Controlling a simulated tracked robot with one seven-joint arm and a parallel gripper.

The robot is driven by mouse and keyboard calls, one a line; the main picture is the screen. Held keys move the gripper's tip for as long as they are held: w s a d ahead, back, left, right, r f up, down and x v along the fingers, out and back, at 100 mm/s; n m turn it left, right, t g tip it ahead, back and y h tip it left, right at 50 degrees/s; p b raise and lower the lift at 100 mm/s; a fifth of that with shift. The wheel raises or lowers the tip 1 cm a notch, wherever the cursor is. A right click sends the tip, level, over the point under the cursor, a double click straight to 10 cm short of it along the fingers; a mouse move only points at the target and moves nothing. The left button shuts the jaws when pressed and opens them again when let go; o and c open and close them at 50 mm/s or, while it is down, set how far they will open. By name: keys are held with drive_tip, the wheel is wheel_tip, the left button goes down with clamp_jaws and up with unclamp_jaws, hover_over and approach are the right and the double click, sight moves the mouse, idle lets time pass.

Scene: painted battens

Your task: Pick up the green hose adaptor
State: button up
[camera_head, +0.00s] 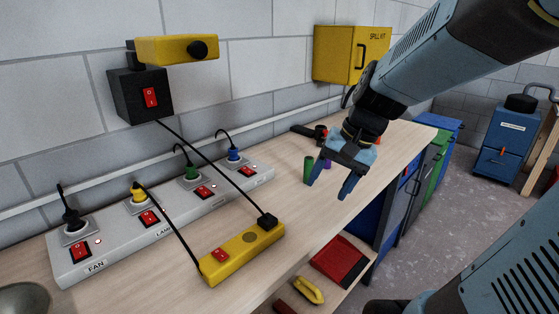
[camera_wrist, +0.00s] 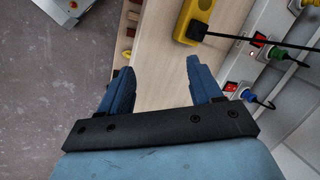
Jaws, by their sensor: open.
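The green hose adaptor (camera_head: 308,170) is a small green cylinder standing upright on the wooden bench. My gripper (camera_head: 332,187) points down just to the right of it in the head view, over the bench's front part. Its two blue fingers are apart, and nothing is seen between them. In the wrist view my open gripper (camera_wrist: 158,78) shows the bench edge and floor beyond; the adaptor is not visible there. A purple object (camera_head: 326,163) is partly hidden behind my gripper.
A black tool with a red part (camera_head: 312,132) lies behind on the bench. A grey socket strip (camera_head: 150,220) and a yellow power block (camera_head: 242,254) with cables lie to the left. A lower shelf holds a red tray (camera_head: 340,260) and a yellow item (camera_head: 308,290).

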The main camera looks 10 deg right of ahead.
drive_tip(key=w+f+m+g+y, duration=0.1)
drive_tip(key=w+f+m+y, duration=0.3)
drive_tip(key=w, duration=0.2)
drive_tip(key=m+t+y, duration=0.5)
drive_tip(key=m+t, duration=0.7)
drive_tip(key=m, duration=0.6)
approach(303, 180)
drive_tip(key=d+r, duration=0.1)
drive_tip(key=s+r, duration=0.1)
drive_tip(key=r, duration=0.1)
drive_tip(key=d+r, duration=0.1)
drive_tip(key=shift+s+d+r, duration=0.3)
drive_tip(key=shift+s+r, duration=0.05)
drive_tip(key=shift+w+d+f, duration=0.1)
drive_tip(key=shift+w, duration=0.1)
drive_tip(key=x, duration=1.3)
drive_tip(key=shift+w+a, duration=0.15)
drive_tip(key=shift+a, duration=0.15)
drive_tip(key=c, duration=1)
